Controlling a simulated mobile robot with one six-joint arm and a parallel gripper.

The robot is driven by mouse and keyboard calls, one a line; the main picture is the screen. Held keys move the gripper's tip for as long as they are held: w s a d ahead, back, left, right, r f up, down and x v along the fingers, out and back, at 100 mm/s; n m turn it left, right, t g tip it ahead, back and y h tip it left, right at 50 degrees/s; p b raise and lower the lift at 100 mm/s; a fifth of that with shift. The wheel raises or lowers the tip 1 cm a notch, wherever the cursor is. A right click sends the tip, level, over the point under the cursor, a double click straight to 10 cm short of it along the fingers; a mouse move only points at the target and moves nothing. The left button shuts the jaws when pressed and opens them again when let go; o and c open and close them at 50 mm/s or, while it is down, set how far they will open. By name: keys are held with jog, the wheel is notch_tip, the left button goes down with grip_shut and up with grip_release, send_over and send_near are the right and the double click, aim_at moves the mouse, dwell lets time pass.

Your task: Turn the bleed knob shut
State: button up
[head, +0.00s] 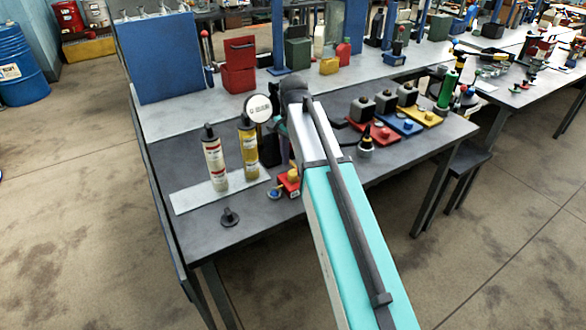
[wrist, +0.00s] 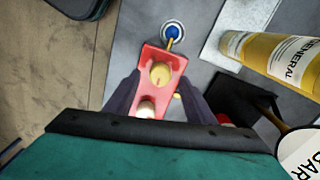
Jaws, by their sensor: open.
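In the wrist view a red block (wrist: 171,63) lies under my gripper (wrist: 158,79), with a round yellow knob (wrist: 160,73) on it. A paler round knob (wrist: 146,108) sits nearer my wrist. No label shows which is the bleed knob. My two dark fingers are open, one on each side of the red block, with the yellow knob between their tips. I cannot tell whether they touch anything. In the head view the red block (head: 287,186) and its yellow knob (head: 293,175) show beside my arm, which hides my fingers.
A blue round fitting (wrist: 173,32) is just past the block. A yellow bottle (head: 248,150) and a white bottle (head: 215,160) stand on a pale plate (head: 190,200) at left. A round gauge (head: 258,108) stands close behind. A black knob-like piece (head: 230,217) is near the front edge.

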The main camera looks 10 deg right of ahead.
aim_at(294, 175)
jog(key=shift+f, duration=1.45)
jog(key=c, duration=1.1)
jog(key=shift+o, duration=0.2)
